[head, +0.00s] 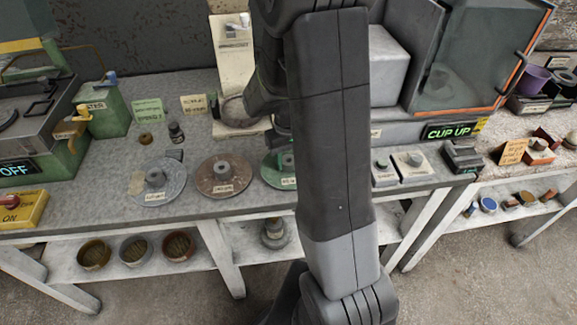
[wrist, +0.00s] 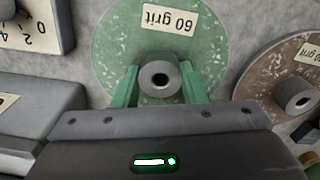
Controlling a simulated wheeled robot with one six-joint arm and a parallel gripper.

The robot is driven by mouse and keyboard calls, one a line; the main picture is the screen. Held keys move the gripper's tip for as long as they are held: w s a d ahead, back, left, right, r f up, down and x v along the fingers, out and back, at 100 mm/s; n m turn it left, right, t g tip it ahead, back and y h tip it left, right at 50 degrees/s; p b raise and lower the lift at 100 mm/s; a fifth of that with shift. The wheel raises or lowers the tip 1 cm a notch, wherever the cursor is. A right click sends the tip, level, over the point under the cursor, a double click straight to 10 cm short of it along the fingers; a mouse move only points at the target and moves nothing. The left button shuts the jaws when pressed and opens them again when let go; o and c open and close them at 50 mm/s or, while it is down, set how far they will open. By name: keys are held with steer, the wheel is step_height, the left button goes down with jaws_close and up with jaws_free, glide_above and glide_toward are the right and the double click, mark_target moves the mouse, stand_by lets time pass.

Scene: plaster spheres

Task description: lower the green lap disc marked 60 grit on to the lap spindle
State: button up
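The green lap disc, labelled 60 grit (wrist: 111,50), lies flat in the wrist view with its label upside down and a grey holed hub at its middle. In the head view its left part (head: 269,176) shows at table height; my arm hides the rest. My gripper (wrist: 160,80) has its green fingers on either side of the hub, against it with no clear gap. Whether the disc touches the table is hard to tell. No lap spindle can be made out for sure; a green machine (head: 60,150) with an OFF display stands at the far left.
A brown disc (head: 208,186) and a grey disc (head: 170,192) lie left of the green one. Small boxes with knobs (head: 413,164) stand right of my arm. A tall cream stand (head: 235,65) is behind. A yellow ON switch box (head: 28,208) sits at the left front edge.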

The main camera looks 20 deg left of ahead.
steer(key=c, duration=0.6)
steer(key=shift+c, duration=0.2)
steer(key=shift+r, duration=0.2)
steer(key=shift+r, duration=0.55)
step_height(320, 180, up, 2)
steer(key=shift+r, duration=0.15)
steer(key=s+d+b, duration=0.1)
steer(key=s+d, duration=0.3)
steer(key=s, duration=0.3)
steer(key=s+d, duration=0.5)
steer(key=s, duration=0.3)
steer(key=shift+s+d+r+b, duration=0.15)
steer(key=shift+s+r+b, duration=0.1)
steer(key=shift+r+b, duration=0.15)
